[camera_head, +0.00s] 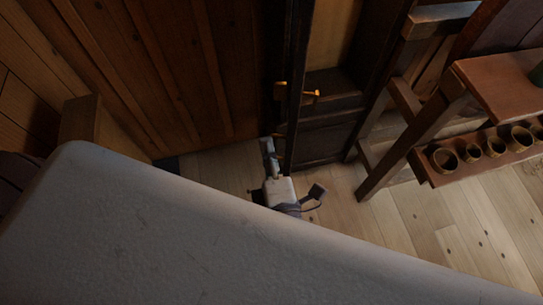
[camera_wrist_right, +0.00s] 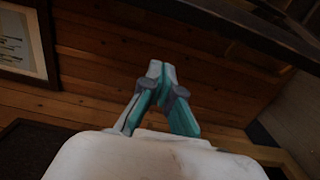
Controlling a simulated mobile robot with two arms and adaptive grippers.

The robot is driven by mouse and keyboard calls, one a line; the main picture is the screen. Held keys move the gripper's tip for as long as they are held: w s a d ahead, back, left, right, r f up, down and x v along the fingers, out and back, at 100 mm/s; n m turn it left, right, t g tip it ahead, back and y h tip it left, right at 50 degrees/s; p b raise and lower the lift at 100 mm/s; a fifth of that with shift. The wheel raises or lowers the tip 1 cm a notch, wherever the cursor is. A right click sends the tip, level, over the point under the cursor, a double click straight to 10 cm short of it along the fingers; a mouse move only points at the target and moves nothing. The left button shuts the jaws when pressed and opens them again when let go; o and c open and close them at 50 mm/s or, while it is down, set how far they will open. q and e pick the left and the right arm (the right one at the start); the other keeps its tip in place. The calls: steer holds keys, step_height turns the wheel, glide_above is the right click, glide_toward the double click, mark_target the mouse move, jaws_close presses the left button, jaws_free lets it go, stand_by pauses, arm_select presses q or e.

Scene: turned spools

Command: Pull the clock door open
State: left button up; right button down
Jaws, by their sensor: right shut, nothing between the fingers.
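The clock is a tall dark wooden case (camera_head: 325,139) at the top middle of the head view. Its door (camera_head: 297,75) looks like a dark narrow slab seen nearly edge-on, standing out from the case, with part of the interior showing to its right. My left gripper is not in view.
A wooden stand (camera_head: 385,166) with a slanted leg is right of the clock. A shelf (camera_head: 428,177) there holds several round cups or rings. Plank walls (camera_head: 185,80) close off the left. Floorboards (camera_head: 440,225) are clear at the lower right. The wrist view shows a framed sheet (camera_wrist_right: 24,38).

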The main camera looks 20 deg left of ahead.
steer(key=w+p, duration=0.1)
steer(key=w+d, duration=0.1)
steer(key=w, duration=0.1)
steer(key=w+p, duration=0.1)
steer(key=shift+w+d+p, duration=0.3)
steer(key=shift+p, duration=0.05)
